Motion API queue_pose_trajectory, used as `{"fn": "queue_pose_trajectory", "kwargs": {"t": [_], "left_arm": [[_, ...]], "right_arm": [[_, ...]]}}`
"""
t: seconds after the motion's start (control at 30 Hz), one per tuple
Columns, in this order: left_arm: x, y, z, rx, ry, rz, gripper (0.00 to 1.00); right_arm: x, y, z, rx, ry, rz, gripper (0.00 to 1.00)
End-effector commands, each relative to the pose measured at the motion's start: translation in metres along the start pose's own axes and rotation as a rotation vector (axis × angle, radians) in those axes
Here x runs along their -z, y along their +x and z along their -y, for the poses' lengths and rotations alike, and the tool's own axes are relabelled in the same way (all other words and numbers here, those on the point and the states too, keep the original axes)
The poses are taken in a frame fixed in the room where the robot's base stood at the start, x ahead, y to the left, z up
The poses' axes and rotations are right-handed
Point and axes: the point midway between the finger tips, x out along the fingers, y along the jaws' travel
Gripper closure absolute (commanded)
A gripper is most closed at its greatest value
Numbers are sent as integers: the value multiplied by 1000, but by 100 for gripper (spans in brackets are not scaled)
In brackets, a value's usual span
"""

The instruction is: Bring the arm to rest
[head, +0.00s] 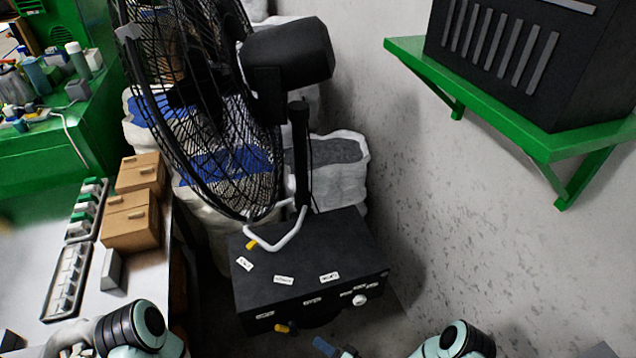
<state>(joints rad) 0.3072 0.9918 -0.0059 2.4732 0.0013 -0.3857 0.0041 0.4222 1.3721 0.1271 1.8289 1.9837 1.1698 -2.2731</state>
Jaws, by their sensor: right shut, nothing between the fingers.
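My right arm (455,341) comes in at the bottom edge, right of centre, with only a rounded pale-teal and black joint showing. My right gripper (336,348) shows as a small dark and blue part at the bottom edge. It is shut and empty, below the front of the black box (310,262). My left arm (135,328) shows at the bottom left as a similar joint; its gripper is out of view. No blue cable can be made out.
A large black fan (200,110) stands behind the box, before white sacks (345,180). A green wall shelf (540,140) carries a dark vented unit (530,60) at right. Bare wall fills the lower right.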

Motion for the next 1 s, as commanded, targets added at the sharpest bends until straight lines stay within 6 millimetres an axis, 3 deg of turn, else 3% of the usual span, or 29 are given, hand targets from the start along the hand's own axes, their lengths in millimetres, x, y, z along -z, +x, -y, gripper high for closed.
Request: {"fn": "queue_pose_trajectory", "kwargs": {"t": [0.17,0.27,0.37,0.43,0.5,0.6,0.7,0.8,1.0], "left_arm": [[0,0,0,0,0,0,57],[0,-1,-1,0,0,-1,57],[1,-2,-1,-1,1,-1,57],[1,-4,-2,-1,1,-2,57],[1,-4,-2,-1,1,-2,57],[2,-6,-3,-1,1,-3,57],[2,-7,-3,-1,1,-4,57],[2,-8,-4,-2,2,-4,57],[3,-10,-4,-2,2,-5,57]], "right_arm": [[-13,-2,3,-3,35,62,100],[-49,-12,10,-31,131,236,100],[-102,-42,17,-131,254,500,100],[-137,-74,17,-255,323,681,100],[-162,-110,13,-409,359,824,100],[-179,-161,2,-647,353,947,100],[-178,-203,-12,-873,292,964,100],[-163,-227,-22,-1033,205,890,100],[-131,-232,-24,-1117,97,669,100]]}}
